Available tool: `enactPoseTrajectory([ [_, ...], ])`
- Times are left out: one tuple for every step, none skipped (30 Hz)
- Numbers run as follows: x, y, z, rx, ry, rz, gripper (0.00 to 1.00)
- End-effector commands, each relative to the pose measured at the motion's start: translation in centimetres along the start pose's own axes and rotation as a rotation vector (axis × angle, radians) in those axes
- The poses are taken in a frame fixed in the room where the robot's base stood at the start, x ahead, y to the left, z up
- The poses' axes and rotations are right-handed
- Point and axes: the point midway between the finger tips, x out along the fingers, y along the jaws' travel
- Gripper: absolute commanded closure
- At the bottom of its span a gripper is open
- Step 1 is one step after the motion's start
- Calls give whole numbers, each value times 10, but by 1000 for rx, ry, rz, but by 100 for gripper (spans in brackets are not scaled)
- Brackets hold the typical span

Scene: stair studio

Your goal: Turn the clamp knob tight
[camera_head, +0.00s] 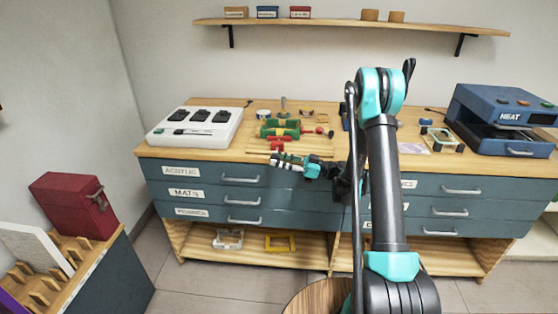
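A green clamp-like fixture (280,128) with yellow and red parts sits on a light wooden board on the workbench, left of my arm. A small dark red round knob (329,133) shows at its right end, and red parts (277,146) lie at its front. I cannot tell for sure which part is the clamp knob. My gripper (276,160) is at the bench's front edge, just in front of the fixture in the picture, pointing left. It appears apart from the round knob. Its fingers are too small to tell whether they are open or shut.
A white box with black switches (195,127) stands on the bench at left. A blue heat press (500,118) stands at right, with a green-framed piece (441,139) beside it. A wall shelf (350,25) hangs above. Drawer handles (243,202) stick out below.

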Motion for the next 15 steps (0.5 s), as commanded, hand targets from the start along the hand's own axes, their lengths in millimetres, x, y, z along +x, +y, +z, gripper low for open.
enactPoseTrajectory([
  [1,-5,1,1,-3,-9,60],
  [1,-4,1,1,-3,-9,59],
  [1,-4,1,1,-3,-8,59],
  [1,-4,1,1,-2,-8,59],
  [1,-3,1,1,-2,-7,59],
  [1,-3,0,0,-2,-7,59],
  [1,-3,0,0,-2,-6,59],
  [1,-2,0,0,-1,-6,59],
  [1,-2,0,0,-1,-5,59],
  [0,-2,0,0,-1,-5,59],
  [0,-2,0,0,-1,-5,59],
  [0,-2,0,0,-1,-4,59],
  [0,-1,0,0,-1,-4,59],
  [0,-1,0,0,-1,-4,59],
  [0,-1,0,0,0,-3,59],
])
